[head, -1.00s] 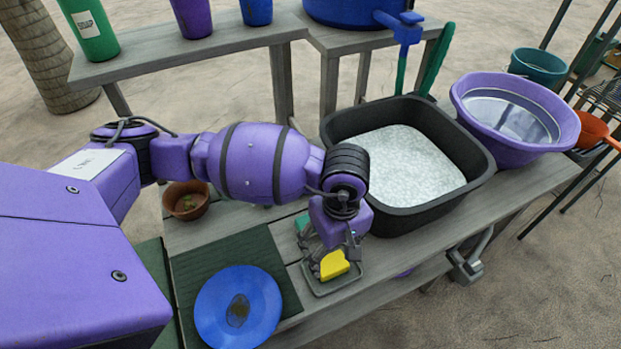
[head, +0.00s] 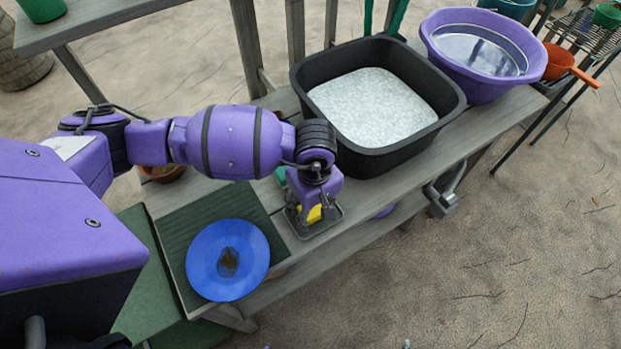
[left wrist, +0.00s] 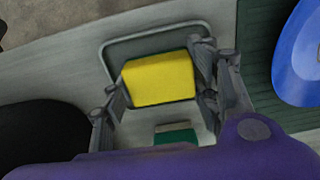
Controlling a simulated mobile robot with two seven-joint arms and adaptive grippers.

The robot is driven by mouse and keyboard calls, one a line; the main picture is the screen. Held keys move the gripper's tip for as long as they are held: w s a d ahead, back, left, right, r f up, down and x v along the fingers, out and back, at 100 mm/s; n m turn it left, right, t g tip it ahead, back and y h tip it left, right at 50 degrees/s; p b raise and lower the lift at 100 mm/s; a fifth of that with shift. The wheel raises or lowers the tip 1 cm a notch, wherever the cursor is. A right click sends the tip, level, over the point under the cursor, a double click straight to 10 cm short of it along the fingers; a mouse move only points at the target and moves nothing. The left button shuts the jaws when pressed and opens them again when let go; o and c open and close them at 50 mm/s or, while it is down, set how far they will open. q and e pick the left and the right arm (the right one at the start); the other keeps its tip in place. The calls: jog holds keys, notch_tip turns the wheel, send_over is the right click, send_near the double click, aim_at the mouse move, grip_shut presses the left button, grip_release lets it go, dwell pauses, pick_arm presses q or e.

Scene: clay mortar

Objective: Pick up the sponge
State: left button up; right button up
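The yellow sponge (head: 315,214) lies in a small grey tray (head: 326,227) on the wooden bench; in the left wrist view the sponge (left wrist: 158,79) is seen clearly from above. My left gripper (head: 311,208) is down over the tray and hides part of the sponge. In the left wrist view, its fingers (left wrist: 158,80) stand open on either side of the sponge. The right finger is close against the sponge's edge, and a narrow gap shows at the left finger. My right gripper is not in view.
A black tub (head: 440,118) of whitish suds stands just behind. A blue plate with a brown stain (head: 205,262) lies on a dark green mat (head: 180,240) to the left. A purple basin (head: 440,45) stands farther right.

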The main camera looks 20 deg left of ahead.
pick_arm(q)
jog(key=shift+c, duration=1.1)
jog(key=shift+w+r, duration=0.1)
jog(key=shift+r, duration=0.05)
jog(key=shift+r, duration=0.3)
notch_tip(320, 180, up, 2)
jog(key=shift+r, duration=0.1)
jog(key=s+d+r+b, duration=0.1)
jog(key=s+d+r, duration=0.7)
jog(key=d+r, duration=0.2)
jog(key=shift+s+d, duration=0.15)
jog(key=shift+d, duration=0.6)
